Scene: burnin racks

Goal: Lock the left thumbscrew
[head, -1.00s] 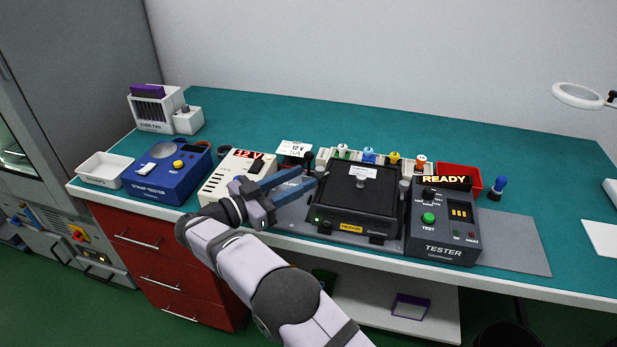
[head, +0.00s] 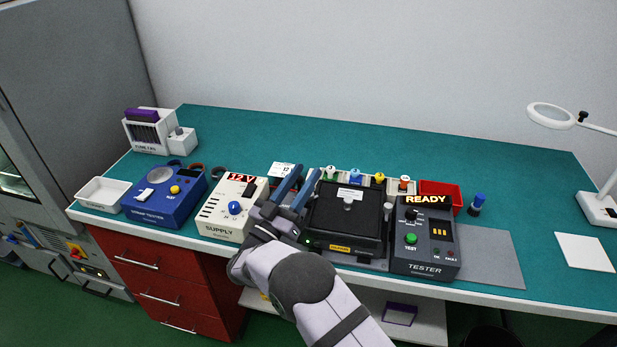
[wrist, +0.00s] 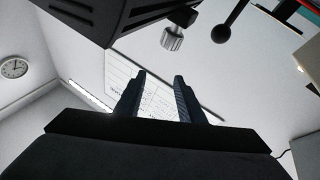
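The black fixture (head: 343,218) with a lid and a yellow label on its front edge sits in the middle of the bench. A small grey knob, the right thumbscrew (head: 388,211), stands at its right side. The left side is partly behind my gripper (head: 304,174), so I cannot make out the left thumbscrew in the head view. In the wrist view a silver knurled thumbscrew (wrist: 173,38) shows beyond and above the fingertips; I cannot tell for sure that it is the left one. My gripper (wrist: 160,78) is open and empty, its fingers apart and not touching the thumbscrew.
The black tester (head: 425,245) reading READY stands right of the fixture. The white supply (head: 222,215) and the blue strap tester (head: 165,203) are on the left. Several coloured knobs line the back. A black ball-ended lever (wrist: 220,33) is beside the silver thumbscrew.

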